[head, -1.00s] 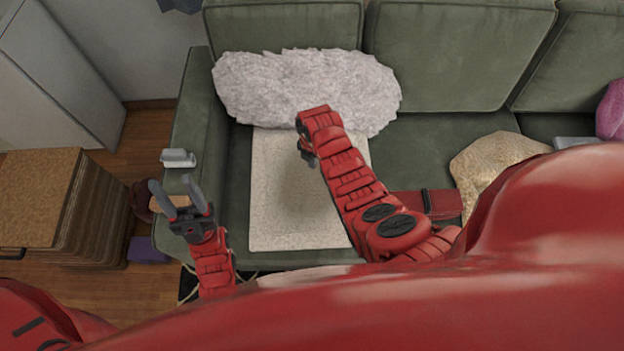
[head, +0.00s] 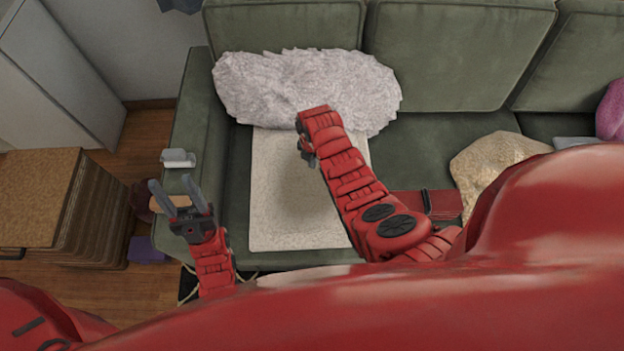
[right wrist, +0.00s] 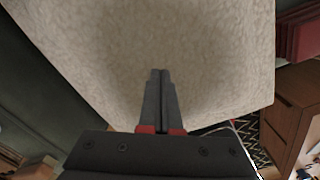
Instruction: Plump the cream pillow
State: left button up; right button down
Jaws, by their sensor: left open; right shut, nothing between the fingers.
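The cream pillow (head: 275,205) is a pale square lying flat on the green sofa seat, near its left armrest. In the right wrist view the pillow (right wrist: 100,50) fills most of the picture. My right gripper (head: 303,150) is over the pillow in the head view, its fingers mostly hidden by the arm. The right wrist view shows its two fingers (right wrist: 160,75) closed together, empty, in front of the pillow's surface. I cannot tell whether they touch it. My left gripper (head: 176,198) is open and empty by the armrest, left of the pillow.
A fluffy grey-white pillow (head: 290,85) leans on the backrest behind the cream one. A beige cushion (head: 490,155) and a magenta item (head: 611,110) lie to the right. A small grey object (head: 178,158) sits on the left armrest. A brown box-like piece (head: 40,195) stands at left.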

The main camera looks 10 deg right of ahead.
jog(key=shift+f, duration=0.15)
dwell(0.3)
jog(key=shift+f+b, duration=0.75)
jog(key=shift+b, duration=0.15)
jog(key=shift+s+f+b, duration=0.1)
jog(key=shift+s+b, duration=0.05)
jog(key=shift+b, duration=0.2)
dwell(0.6)
jog(key=shift+r+p, duration=0.3)
jog(key=shift+r, duration=0.6)
jog(key=shift+f, duration=0.15)
